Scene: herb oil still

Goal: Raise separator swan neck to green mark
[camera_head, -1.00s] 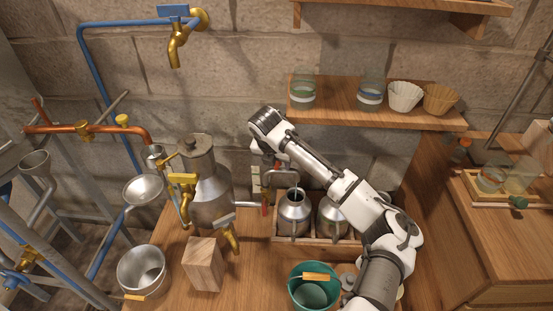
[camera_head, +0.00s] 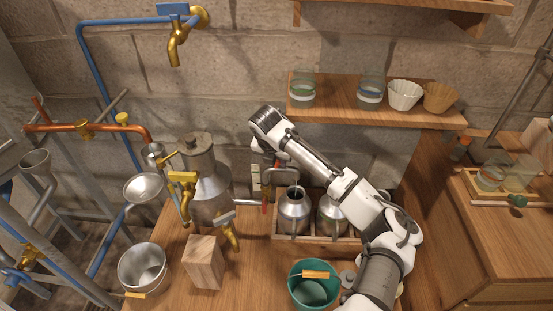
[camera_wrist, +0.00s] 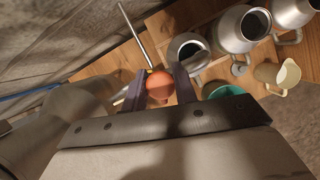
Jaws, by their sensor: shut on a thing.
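The separator (camera_head: 207,190) is a grey metal vessel with a lid and brass taps, standing on the wooden bench. A pipe runs from its lower right side to the swan neck (camera_head: 283,170), a thin metal tube that bends over toward a metal can. A small pale plate (camera_head: 256,182) stands beside the neck; I cannot clearly make out a green mark on it. My gripper (camera_wrist: 158,88) is shut on an orange-red knob (camera_wrist: 160,82) in the wrist view. In the head view my wrist partly hides the gripper and the knob above the swan neck.
Two metal cans (camera_head: 294,213) stand in a wooden crate (camera_head: 318,240) right of the neck. A green bucket (camera_head: 314,288), a wooden block (camera_head: 203,263) and a metal bucket (camera_head: 143,268) stand in front. A shelf (camera_head: 400,113) with jars is behind my arm.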

